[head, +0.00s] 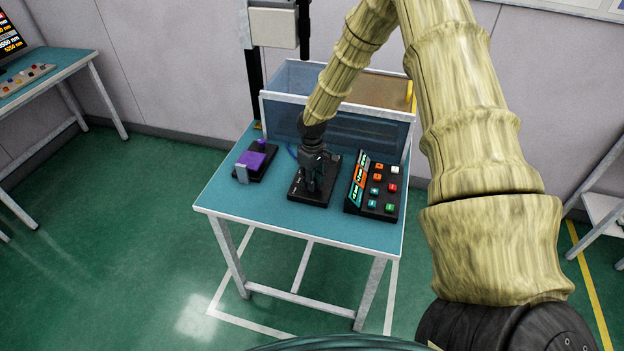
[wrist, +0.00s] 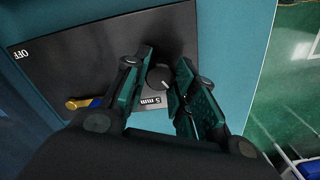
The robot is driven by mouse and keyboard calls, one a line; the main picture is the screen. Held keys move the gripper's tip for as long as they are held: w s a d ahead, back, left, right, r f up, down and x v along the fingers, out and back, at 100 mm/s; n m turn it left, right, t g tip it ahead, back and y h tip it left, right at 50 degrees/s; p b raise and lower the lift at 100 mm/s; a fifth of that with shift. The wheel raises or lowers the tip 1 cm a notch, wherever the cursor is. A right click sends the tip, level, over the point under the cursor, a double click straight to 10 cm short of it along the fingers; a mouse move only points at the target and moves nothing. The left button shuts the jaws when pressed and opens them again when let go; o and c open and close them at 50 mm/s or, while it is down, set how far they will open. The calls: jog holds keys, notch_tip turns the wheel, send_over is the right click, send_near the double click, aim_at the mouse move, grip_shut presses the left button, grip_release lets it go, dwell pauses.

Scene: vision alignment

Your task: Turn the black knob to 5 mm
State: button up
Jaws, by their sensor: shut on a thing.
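The black knob (wrist: 159,77) sits on a dark panel (wrist: 75,58) in the wrist view. A small pale mark on the knob points toward its lower right. A white "5 mm" label (wrist: 151,101) is printed just below the knob, and "OFF" shows at the panel's far left. My gripper (wrist: 158,70) has one finger on each side of the knob and is shut on it. In the head view my gripper (head: 313,172) points down onto the black box (head: 298,194) on the teal table (head: 345,226). There the knob is hidden by my gripper.
A button panel (head: 374,187) with lit displays stands right of the box, and a purple-topped device (head: 253,162) left of it. A blue see-through bin (head: 360,132) stands behind. A gold lever (wrist: 79,103) lies near the panel's edge. The table's front strip is clear.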

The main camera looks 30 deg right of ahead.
jog(key=shift+w, duration=0.1)
jog(key=m+b, duration=0.1)
jog(key=m, duration=0.4)
jog(key=shift+b, duration=0.4)
jog(key=m+b, duration=0.1)
jog(key=m, duration=0.5)
jog(key=shift+d+r, duration=0.1)
jog(key=shift+m, duration=0.5)
